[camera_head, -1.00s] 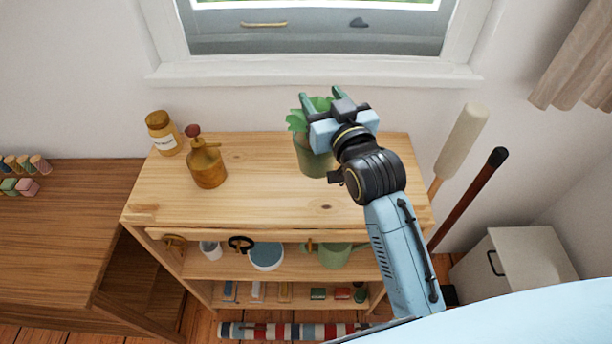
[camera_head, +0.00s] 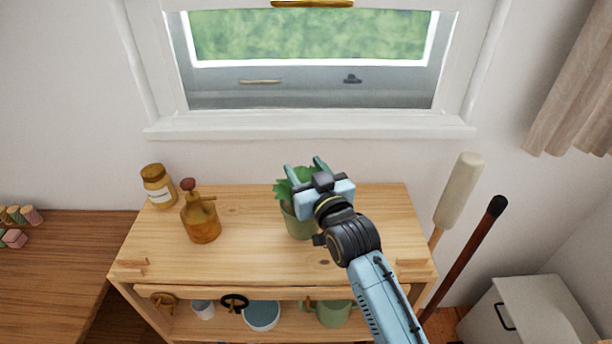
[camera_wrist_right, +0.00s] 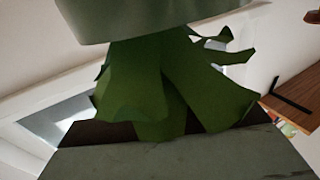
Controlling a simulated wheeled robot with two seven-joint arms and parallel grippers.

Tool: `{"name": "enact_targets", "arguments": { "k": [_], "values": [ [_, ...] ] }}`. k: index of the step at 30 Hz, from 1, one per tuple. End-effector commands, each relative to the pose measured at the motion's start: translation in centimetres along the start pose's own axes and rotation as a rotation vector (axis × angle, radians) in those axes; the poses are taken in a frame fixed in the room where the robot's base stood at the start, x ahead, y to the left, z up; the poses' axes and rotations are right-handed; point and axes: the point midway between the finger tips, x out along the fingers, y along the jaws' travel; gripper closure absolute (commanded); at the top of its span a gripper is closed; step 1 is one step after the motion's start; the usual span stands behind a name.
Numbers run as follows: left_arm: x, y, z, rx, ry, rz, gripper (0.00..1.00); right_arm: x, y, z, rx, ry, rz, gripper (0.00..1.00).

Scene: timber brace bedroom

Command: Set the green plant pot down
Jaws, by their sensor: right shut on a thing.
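The green plant pot (camera_head: 298,225) with leafy green foliage (camera_head: 290,186) is at the right half of the wooden shelf unit's top (camera_head: 250,255), upright. My right gripper (camera_head: 304,166) reaches over it from the front right and is shut on it. The gripper's body hides part of the pot and leaves. I cannot tell whether the pot's base touches the wood. My left gripper is not in view.
A brown spray bottle (camera_head: 201,222) and a labelled amber jar (camera_head: 158,187) stand left on the top. Bare wood lies between bottle and pot. The window sill (camera_head: 310,131) is behind. Two long handles, one cream (camera_head: 459,190) and one dark (camera_head: 465,256), lean at right.

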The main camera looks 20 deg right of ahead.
Motion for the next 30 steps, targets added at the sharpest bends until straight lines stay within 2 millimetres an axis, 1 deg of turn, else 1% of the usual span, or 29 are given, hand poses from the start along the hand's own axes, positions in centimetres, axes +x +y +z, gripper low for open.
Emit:
{"name": "enact_targets", "arguments": {
  "k": [3, 11, 14, 15, 19, 20, 27, 30],
  "values": [
    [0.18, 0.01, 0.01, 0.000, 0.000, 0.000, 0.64, 0.01, 0.01, 0.50, 0.001, 0.009, 0.000, 1.00],
    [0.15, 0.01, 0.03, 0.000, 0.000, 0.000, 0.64, 0.01, 0.00, 0.49, 0.001, 0.010, 0.000, 1.00],
    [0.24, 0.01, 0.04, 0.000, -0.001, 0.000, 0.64, 0.02, 0.00, 0.78, 0.001, 0.009, 0.000, 1.00],
    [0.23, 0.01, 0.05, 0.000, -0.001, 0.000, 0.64, -0.02, 0.00, 1.11, 0.000, 0.001, 0.000, 0.47],
    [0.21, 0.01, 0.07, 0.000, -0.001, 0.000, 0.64, -0.02, 0.00, 1.07, 0.000, 0.001, 0.000, 0.31],
    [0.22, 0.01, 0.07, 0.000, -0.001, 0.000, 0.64, -0.02, 0.00, 1.06, 0.000, 0.001, 0.000, 0.28],
    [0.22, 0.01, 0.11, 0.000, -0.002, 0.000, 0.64, -0.02, -0.01, 1.02, 0.000, 0.002, 0.000, 0.28],
    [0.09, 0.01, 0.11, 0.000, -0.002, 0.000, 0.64, -0.08, -0.01, 0.65, 0.000, 0.003, 0.000, 0.28]
  ]
}}
